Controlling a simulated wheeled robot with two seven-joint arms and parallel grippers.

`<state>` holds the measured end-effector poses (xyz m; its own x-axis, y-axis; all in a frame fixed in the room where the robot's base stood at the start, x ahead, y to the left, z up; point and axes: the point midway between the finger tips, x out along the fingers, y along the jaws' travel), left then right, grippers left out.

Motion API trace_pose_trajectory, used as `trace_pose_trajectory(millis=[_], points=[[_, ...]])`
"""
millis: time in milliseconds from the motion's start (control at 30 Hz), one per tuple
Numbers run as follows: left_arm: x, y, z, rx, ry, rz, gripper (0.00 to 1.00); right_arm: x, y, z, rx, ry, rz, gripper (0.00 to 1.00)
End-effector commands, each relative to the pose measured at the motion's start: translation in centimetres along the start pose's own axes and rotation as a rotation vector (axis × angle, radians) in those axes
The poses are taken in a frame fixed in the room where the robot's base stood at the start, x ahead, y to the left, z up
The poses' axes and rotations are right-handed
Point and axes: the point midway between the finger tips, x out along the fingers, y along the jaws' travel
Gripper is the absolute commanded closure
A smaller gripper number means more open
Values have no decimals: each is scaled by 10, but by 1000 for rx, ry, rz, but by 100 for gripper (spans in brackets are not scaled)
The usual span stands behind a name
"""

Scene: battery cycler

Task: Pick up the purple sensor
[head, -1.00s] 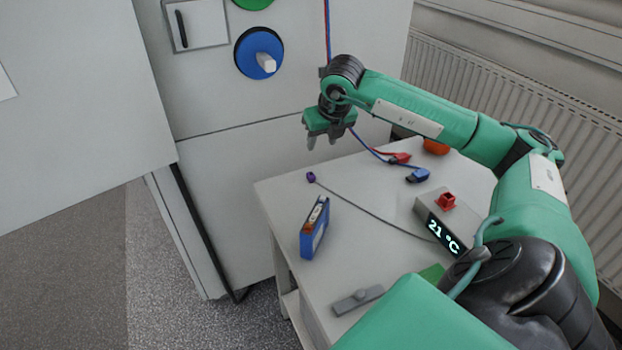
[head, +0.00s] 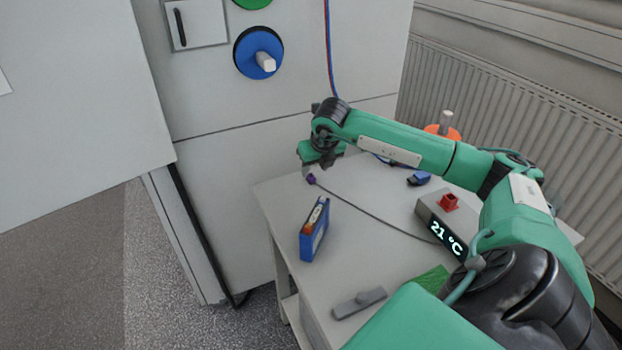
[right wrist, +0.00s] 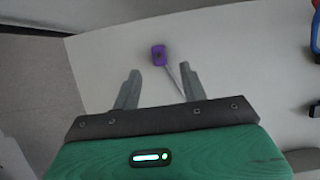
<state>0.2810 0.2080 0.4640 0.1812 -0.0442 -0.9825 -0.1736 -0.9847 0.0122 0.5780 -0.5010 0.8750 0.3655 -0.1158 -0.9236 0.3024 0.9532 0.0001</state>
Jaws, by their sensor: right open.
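The purple sensor (head: 311,179) lies on the white table (head: 375,245) near its far left corner, at the end of a thin grey cable. In the right wrist view the sensor (right wrist: 159,55) is ahead of the fingertips, between their lines, with its cable running back between the fingers. My right gripper (right wrist: 158,80) is open and empty. In the head view the right gripper (head: 308,172) is low over the table, right at the sensor and partly covering that spot. My left gripper is not in view.
The cable leads to a grey box with a "21 °C" display (head: 447,232). A grey bar (head: 358,303) lies at the front. A blue connector (head: 418,178) and an orange knob (head: 442,130) are behind.

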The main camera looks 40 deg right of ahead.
Motion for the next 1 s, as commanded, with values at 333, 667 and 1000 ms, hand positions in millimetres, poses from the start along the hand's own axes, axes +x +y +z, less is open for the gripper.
trace_pose_trajectory(millis=[333,667,1000], points=[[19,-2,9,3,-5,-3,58,45,0,6,1,2,0,56],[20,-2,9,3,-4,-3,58,47,1,6,0,1,0,70],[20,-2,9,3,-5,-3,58,47,1,6,0,0,0,100]])
